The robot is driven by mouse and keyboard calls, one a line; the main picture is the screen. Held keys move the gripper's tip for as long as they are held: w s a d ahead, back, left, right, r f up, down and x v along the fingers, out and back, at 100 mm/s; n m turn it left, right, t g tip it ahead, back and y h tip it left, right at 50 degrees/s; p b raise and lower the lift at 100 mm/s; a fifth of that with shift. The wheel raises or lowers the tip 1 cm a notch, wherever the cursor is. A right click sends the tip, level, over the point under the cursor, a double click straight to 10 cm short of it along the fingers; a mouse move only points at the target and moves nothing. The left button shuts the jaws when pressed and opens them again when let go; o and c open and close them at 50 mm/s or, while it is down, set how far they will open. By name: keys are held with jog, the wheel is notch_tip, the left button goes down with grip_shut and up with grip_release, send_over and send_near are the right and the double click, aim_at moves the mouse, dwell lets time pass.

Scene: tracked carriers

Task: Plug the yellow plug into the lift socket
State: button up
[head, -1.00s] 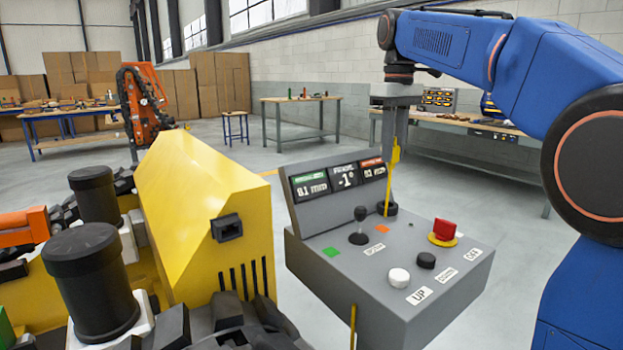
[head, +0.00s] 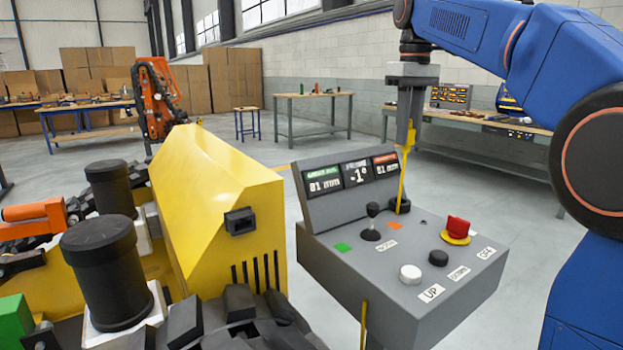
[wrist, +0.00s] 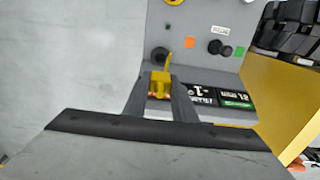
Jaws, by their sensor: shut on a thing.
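My gripper (head: 408,128) points down above the back of the grey control box. It is shut on the yellow plug (wrist: 159,84), which shows between the fingers in the wrist view. In the head view a thin yellow length (head: 402,180) hangs below the fingers in front of the display panel. Its lower end lies near a black round ring (head: 400,205) on the box top; I cannot tell whether they touch. A black square socket (head: 240,221) sits on the end face of the yellow carrier housing (head: 215,190). No label tells me which is the lift socket.
The grey control box (head: 430,300) carries a joystick (head: 372,222), a red stop button (head: 457,230), white and black buttons, and a tilted display panel (head: 347,181). Black cylinders (head: 105,275) stand on the carrier at left. Open floor lies behind the box.

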jog(key=shift+r, duration=1.95)
notch_tip(320, 180, down, 17)
jog(key=shift+s+f, duration=0.1)
jog(key=shift+f, duration=0.1)
jog(key=shift+f, duration=0.2)
jog(key=o, duration=1.1)
notch_tip(320, 180, up, 12)
jog(key=shift+r, duration=0.25)
